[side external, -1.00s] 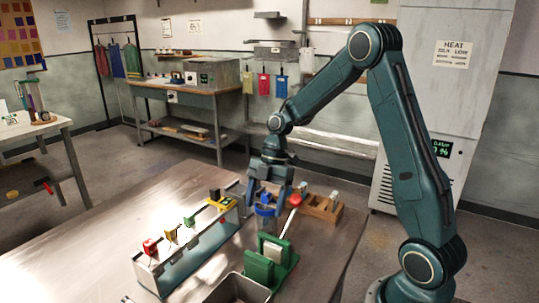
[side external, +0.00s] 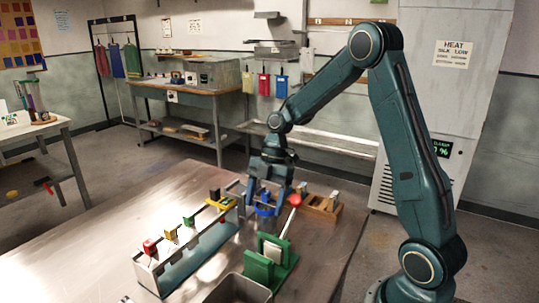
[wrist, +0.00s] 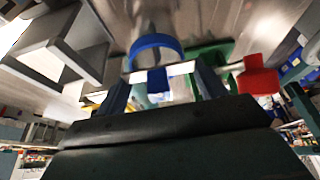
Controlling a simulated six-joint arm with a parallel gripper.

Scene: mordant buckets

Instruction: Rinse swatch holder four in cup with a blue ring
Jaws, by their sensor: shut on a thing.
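My gripper (side external: 267,200) points down over the cup with a blue ring (side external: 265,210), at the right of the steel table. The ring also shows in the wrist view (wrist: 155,42), just beyond the fingertips. My gripper is shut on a swatch holder, whose blue block (wrist: 157,80) and pale crossbar show between the fingers in the wrist view. The holder's lower part is hidden, so I cannot tell how deep it sits in the cup. Other holders with red (side external: 150,246), yellow (side external: 171,234) and green (side external: 189,221) blocks sit along a long pale trough.
A green stand (side external: 268,263) with a white pad and a red-knobbed lever (side external: 295,200) stands close in front of the cup. A wooden rack (side external: 322,206) is right of it. A grey bin (side external: 238,290) is at the front. The table's left part (side external: 110,240) is clear.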

